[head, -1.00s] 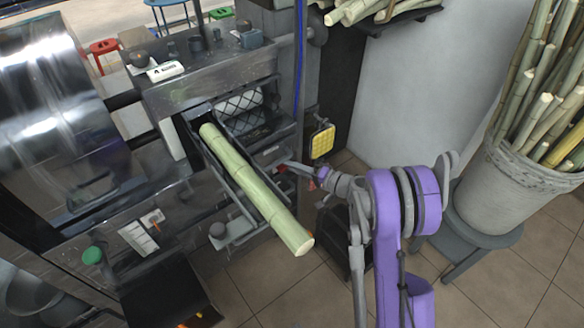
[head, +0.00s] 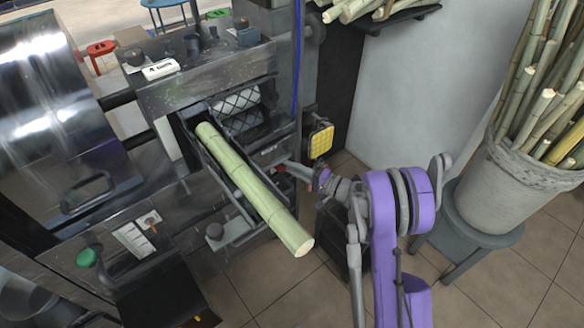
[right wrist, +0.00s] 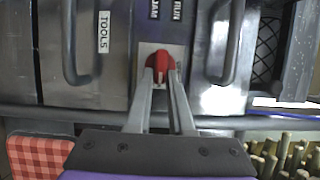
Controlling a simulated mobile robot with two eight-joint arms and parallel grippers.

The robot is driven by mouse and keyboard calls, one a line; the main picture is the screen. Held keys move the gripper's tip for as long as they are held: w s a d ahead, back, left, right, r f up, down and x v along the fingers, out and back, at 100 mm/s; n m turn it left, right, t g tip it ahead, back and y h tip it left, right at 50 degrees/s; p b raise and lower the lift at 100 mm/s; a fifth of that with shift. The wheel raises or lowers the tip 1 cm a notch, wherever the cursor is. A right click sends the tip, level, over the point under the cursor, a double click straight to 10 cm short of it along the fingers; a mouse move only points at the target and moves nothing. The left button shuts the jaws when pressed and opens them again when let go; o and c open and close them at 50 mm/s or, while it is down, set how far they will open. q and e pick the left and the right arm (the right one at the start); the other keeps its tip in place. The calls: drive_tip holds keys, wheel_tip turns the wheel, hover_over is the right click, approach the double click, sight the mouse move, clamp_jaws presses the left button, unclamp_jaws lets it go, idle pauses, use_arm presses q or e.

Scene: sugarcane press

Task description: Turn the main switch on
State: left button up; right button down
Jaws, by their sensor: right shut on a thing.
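The main switch is a red rotary knob (right wrist: 162,64) on a light square plate, mounted on the metal panel in the right wrist view. My right gripper (right wrist: 161,82) is shut on the red knob, with a finger on each side of it. In the head view my right gripper (head: 282,166) reaches the machine's side just right of the cane, and the knob is not clearly seen there. My left gripper is not in view.
A green cane stalk (head: 250,188) lies in the machine's feed trough and sticks out toward me. Metal handles (right wrist: 228,42) flank the switch, with a TOOLS label (right wrist: 104,32) to the left. A bucket of canes (head: 510,190) stands on a stool at the right.

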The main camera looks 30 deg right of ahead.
drive_tip(key=c, duration=0.8)
unclamp_jaws()
drive_tip(key=shift+w+a+r, duration=0.15)
drive_tip(key=shift+s+d+f, duration=0.25)
drive_tip(key=shift+s, duration=0.15)
drive_tip(key=p+v, duration=0.1)
drive_tip(key=v, duration=0.9)
drive_tip(key=shift+s+p, duration=0.15)
drive_tip(key=shift+p, duration=0.25)
drive_tip(key=shift+r, duration=0.15)
